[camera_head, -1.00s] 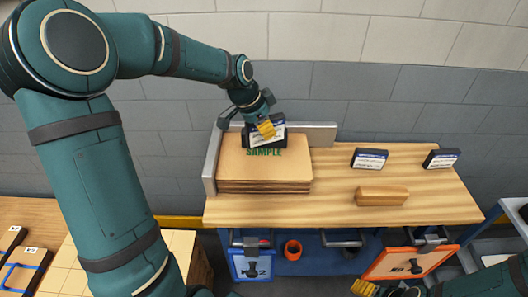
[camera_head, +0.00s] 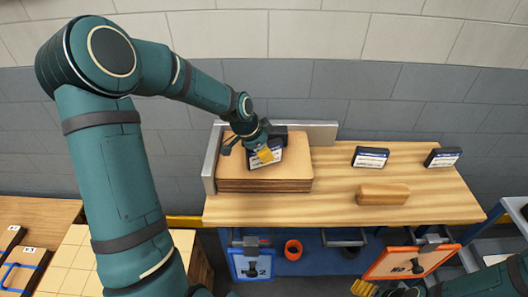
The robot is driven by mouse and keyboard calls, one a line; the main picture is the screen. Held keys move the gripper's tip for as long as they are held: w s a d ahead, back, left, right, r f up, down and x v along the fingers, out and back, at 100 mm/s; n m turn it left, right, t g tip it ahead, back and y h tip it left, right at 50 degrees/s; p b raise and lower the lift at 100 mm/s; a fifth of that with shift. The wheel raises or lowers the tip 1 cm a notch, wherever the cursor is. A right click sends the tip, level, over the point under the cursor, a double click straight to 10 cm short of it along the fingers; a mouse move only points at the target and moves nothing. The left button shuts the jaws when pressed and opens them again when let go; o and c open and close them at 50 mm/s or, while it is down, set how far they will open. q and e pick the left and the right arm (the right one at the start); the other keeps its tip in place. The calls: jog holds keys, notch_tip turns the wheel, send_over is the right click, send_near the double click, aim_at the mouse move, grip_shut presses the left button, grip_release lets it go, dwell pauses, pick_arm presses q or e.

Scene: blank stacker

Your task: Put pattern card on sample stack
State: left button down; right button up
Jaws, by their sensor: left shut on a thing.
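The sample stack (camera_head: 225,172) is a pile of brown boards on the wooden bench, set against a grey metal corner fence. The pattern card (camera_head: 256,160), dark with a white and blue label, is over the middle of the stack's top. My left gripper (camera_head: 264,154), with yellow fingertips, is shut on the card. I cannot tell whether the card touches the top board. The gripper and card hide part of the stack's top face. My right gripper (camera_head: 364,288) shows only partly at the bottom edge, low in front of the bench, and its opening is unclear.
Two similar dark labelled cards (camera_head: 370,158) (camera_head: 442,158) stand on the bench's right side. A tan block (camera_head: 382,194) lies in front of them. The grey fence (camera_head: 318,133) borders the stack at left and back. Blue (camera_head: 250,265) and orange (camera_head: 410,262) panels hang below the bench.

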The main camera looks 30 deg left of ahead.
pick_arm(q)
jog(key=shift+f, duration=0.1)
jog(key=c, duration=1)
grip_release()
jog(key=shift+r, duration=0.25)
jog(key=p+v, duration=0.1)
jog(key=v, duration=1)
jog(key=shift+s+r, duration=0.15)
jog(key=shift+r, duration=0.25)
